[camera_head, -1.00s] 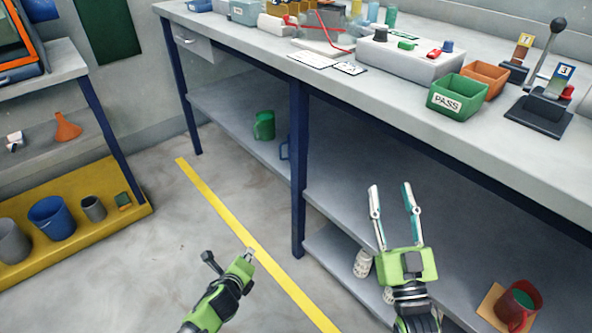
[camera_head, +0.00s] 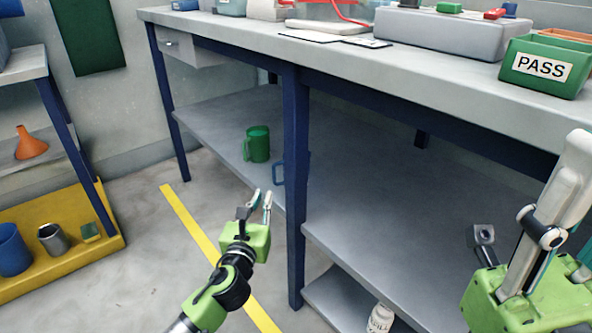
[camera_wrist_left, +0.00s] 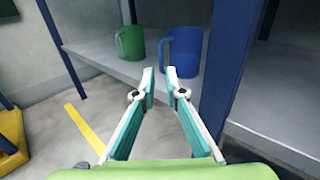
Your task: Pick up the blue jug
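The blue jug (camera_wrist_left: 186,52) stands on the lower shelf in the left wrist view, its handle on its left side. In the head view the blue jug (camera_head: 278,173) is mostly hidden behind a dark blue table leg, with its handle showing. My left gripper (camera_head: 262,194) is open and empty, in front of the shelf and short of the jug. In the left wrist view its fingertips (camera_wrist_left: 160,72) have a gap between them and point toward the jug. My right gripper (camera_head: 532,195) is open at the right, partly cut off by the frame.
A green mug (camera_head: 257,144) stands on the same shelf (camera_head: 215,120), left of the blue jug. The dark blue table leg (camera_head: 295,190) rises close to the jug's right. A white bottle (camera_head: 380,318) stands lower down. The bench top (camera_head: 240,28) overhangs the shelf.

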